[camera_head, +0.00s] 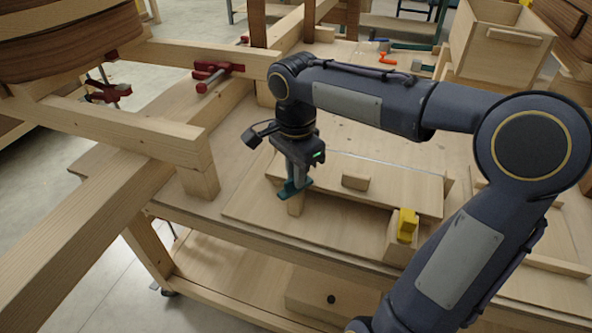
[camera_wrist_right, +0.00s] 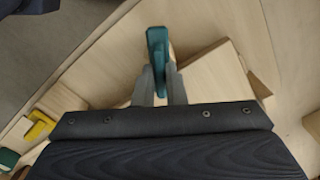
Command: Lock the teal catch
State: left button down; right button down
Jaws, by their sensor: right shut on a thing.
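The teal catch (camera_head: 289,188) sits on a small wooden block (camera_head: 296,205) at the left end of a wooden board on the bench. My right gripper (camera_head: 297,178) comes down on it from above and is shut on it. In the right wrist view the catch (camera_wrist_right: 157,55) stands between the two grey fingers of the gripper (camera_wrist_right: 160,85). The fingers hide part of the catch, so I cannot tell its exact angle on the block. My left gripper is not in view.
A yellow catch (camera_head: 407,224) sits on another block at the board's right end. A small wooden handle (camera_head: 355,181) stands on the board between. Red clamps (camera_head: 215,72) and wooden beams (camera_head: 120,130) are at the left. An open wooden box (camera_head: 500,45) stands at the back right.

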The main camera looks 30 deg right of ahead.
jog(key=n+p, duration=0.1)
jog(key=n, duration=0.5)
jog(key=shift+p, duration=0.3)
jog(key=shift+n, duration=0.3)
jog(key=c, duration=1.5)
grip_release()
notch_tip(320, 180, up, 8)
jog(key=shift+f, duration=0.1)
